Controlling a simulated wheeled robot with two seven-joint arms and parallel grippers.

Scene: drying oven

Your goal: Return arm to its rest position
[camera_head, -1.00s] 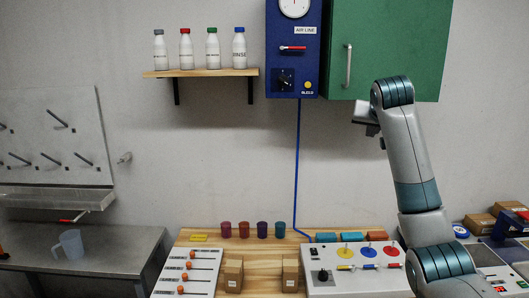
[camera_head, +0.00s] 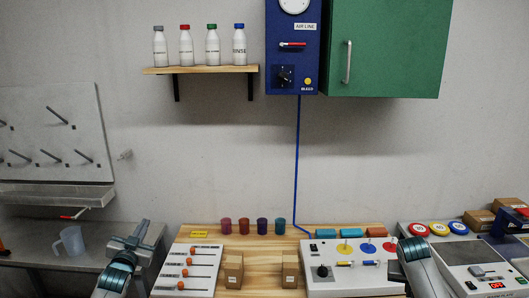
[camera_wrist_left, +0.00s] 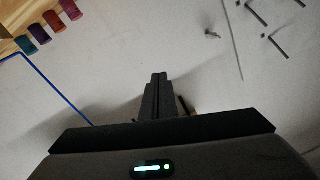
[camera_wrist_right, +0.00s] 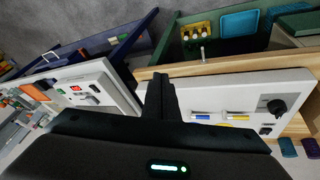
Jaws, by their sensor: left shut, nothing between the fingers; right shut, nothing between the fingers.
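My left gripper (camera_head: 142,232) is at the lower left in the head view, between the grey side table and the wooden workbench. It also shows in the left wrist view (camera_wrist_left: 157,80), its fingers together with nothing between them. In the right wrist view my right gripper (camera_wrist_right: 160,80) is shut and empty. It appears in front of the white panel's edge, and I cannot tell how far apart they are.
The workbench (camera_head: 262,245) holds several coloured cups, two small cardboard boxes (camera_head: 233,271) and the control panel (camera_head: 325,288). A jug (camera_head: 71,243) stands on the grey table (camera_head: 30,262). The green cabinet (camera_head: 395,60) and bottle shelf (camera_head: 200,72) are above. The wall space between is free.

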